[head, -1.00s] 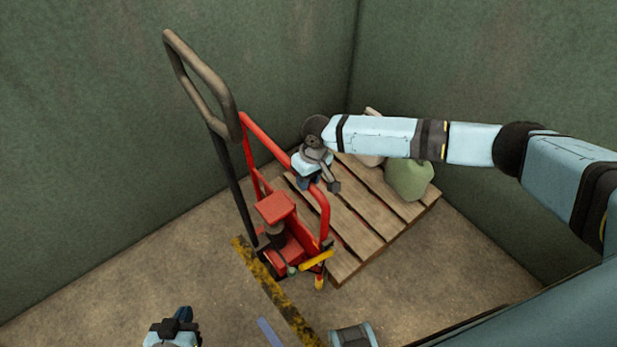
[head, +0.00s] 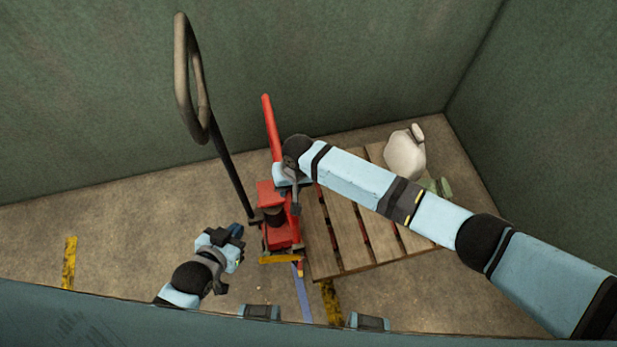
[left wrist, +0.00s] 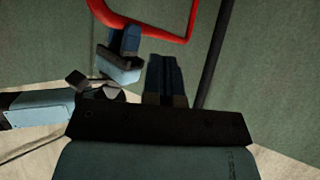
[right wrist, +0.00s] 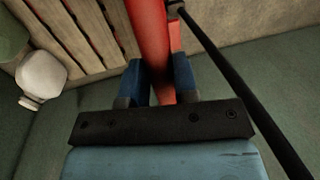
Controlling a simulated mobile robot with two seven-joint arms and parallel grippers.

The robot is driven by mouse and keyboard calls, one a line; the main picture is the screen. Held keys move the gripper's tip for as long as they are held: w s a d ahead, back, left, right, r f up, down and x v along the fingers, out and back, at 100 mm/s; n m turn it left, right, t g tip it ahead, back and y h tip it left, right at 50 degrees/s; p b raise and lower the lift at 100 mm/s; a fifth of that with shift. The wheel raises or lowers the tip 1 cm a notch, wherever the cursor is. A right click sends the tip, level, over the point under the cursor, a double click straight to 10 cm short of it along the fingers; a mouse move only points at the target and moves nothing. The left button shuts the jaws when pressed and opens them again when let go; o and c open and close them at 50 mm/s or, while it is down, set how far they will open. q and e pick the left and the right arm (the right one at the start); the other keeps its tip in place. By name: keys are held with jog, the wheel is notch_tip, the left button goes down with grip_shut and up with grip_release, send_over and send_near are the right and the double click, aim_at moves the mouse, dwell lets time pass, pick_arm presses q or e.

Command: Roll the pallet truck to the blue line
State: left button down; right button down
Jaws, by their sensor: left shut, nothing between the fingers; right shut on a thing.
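The red pallet truck (head: 283,235) stands upright on the floor, with its black pull handle (head: 190,80) rising to the left. Its forks are under the wooden pallet (head: 340,232). The blue line (head: 304,297) runs from the truck's front end, beside the yellow pedal (head: 280,259), toward me; its far end is hidden by the truck. My right gripper (head: 292,187) is shut on the truck's red frame tube, which shows between its fingers in the right wrist view (right wrist: 159,80). My left gripper (head: 236,231) is shut and empty, left of the truck and apart from it.
A pale sack (head: 405,154) and a green sack (head: 438,187) are on the pallet. Green walls (head: 350,60) close the back and right. Yellow-black floor tape (head: 69,262) shows at left and near the pallet (head: 331,302). Floor at left is clear.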

jog(key=shift+s+a, duration=0.35)
jog(key=shift+a, duration=0.4)
jog(key=c, duration=1.3)
grip_release()
jog(key=shift+a, duration=0.1)
jog(key=o, duration=0.4)
jog(key=shift+a+f, duration=0.1)
jog(key=shift+a, duration=0.1)
jog(key=shift+w+d, duration=0.1)
jog(key=shift+w+d, duration=0.1)
jog(key=shift+d, duration=0.05)
notch_tip(320, 180, up, 14)
jog(key=d, duration=0.2)
jog(key=shift+w+d+f, duration=0.2)
jog(key=shift+w+d, duration=0.1)
jog(key=shift+w, duration=0.1)
